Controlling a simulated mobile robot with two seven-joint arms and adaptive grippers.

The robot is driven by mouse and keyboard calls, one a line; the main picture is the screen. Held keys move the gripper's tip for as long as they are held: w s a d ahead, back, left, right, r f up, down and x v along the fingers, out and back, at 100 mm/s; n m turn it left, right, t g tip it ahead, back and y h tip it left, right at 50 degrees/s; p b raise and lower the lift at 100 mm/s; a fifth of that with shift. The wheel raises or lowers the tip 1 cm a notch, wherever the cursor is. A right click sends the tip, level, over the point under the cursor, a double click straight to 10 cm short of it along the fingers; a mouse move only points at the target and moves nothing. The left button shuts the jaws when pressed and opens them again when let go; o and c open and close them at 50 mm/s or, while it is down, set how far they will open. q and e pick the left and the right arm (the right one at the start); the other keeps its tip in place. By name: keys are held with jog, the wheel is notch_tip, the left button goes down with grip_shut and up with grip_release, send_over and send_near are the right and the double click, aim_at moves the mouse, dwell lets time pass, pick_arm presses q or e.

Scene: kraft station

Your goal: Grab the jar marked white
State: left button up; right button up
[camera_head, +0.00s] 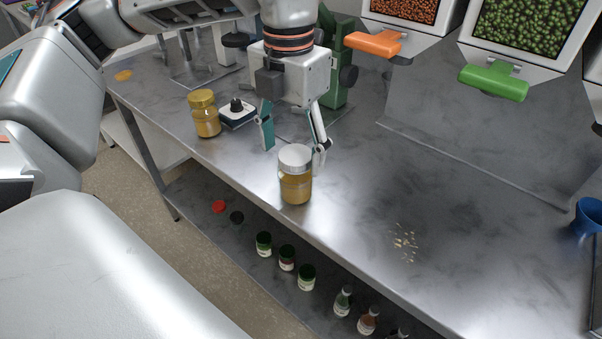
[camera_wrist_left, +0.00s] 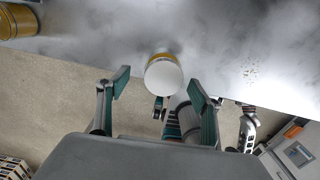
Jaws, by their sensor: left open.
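The jar with the white lid (camera_head: 296,180) stands upright near the front edge of the metal bench, with amber contents. In the left wrist view its round white lid (camera_wrist_left: 163,77) shows from above, ahead of the fingers and roughly centred between them. My left gripper (camera_head: 293,146) is open and empty, above and just behind the jar; in the wrist view its two fingers (camera_wrist_left: 160,88) are spread wide. I cannot tell whether a finger touches the jar. A second jar with a yellow lid (camera_head: 205,115) stands to the left; it also shows in the wrist view (camera_wrist_left: 18,20).
A small white scale-like device (camera_head: 237,113) sits beside the yellow-lidded jar. Dispensers with an orange handle (camera_head: 373,45) and a green handle (camera_head: 494,82) hang behind. Several bottles (camera_head: 287,257) stand on the lower shelf. Crumbs (camera_head: 404,242) lie on the otherwise clear bench right of the jar.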

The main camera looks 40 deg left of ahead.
aim_at(296, 174)
pick_arm(q)
jog(key=f, duration=0.3)
jog(key=f+b, duration=0.1)
jog(key=f, duration=0.2)
jog(key=shift+w+d+f, duration=0.2)
jog(key=shift+r, duration=0.1)
jog(key=c, duration=1.5)
